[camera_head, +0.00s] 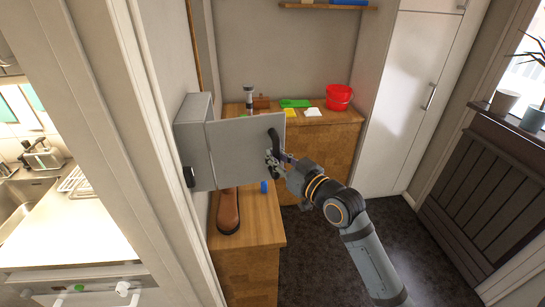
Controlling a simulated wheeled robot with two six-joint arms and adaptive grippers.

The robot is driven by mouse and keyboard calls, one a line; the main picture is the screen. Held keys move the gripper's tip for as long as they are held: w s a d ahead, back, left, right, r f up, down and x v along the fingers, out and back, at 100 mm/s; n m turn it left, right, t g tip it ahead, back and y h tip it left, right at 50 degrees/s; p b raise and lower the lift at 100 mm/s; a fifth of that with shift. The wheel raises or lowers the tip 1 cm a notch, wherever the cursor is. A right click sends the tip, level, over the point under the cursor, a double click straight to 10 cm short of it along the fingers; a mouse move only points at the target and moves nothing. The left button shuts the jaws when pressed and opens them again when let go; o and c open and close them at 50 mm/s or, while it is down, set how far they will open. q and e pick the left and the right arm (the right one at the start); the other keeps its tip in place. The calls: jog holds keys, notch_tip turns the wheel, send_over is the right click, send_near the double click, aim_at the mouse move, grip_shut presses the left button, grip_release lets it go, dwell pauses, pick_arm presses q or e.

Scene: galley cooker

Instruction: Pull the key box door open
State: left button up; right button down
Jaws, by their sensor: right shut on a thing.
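The grey key box (195,135) is mounted on the wall at the left of the walkway. Its flat grey door (237,139) stands out to the right of the box, so it appears swung open, though the inside of the box is hidden from this side. A dark curved handle (274,139) sits near the door's outer edge. My right gripper (273,159) is at the handle and shut on it; the fingers are small and partly merge with the dark handle. My left gripper is not in view.
A brown shoe (228,211) and a small blue object (264,187) rest on the wooden bench (259,221) below the door. A red bucket (339,97) stands on the back counter (345,116). A white cupboard (408,90) is at the right. Dark floor is clear around my arm.

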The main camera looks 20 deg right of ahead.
jog(key=shift+s, duration=0.1)
dwell(0.3)
jog(key=c, duration=1.7)
grip_release()
jog(key=o, duration=0.4)
jog(key=shift+s+d, duration=0.1)
jog(key=shift+d, duration=0.25)
jog(key=shift+a, duration=0.15)
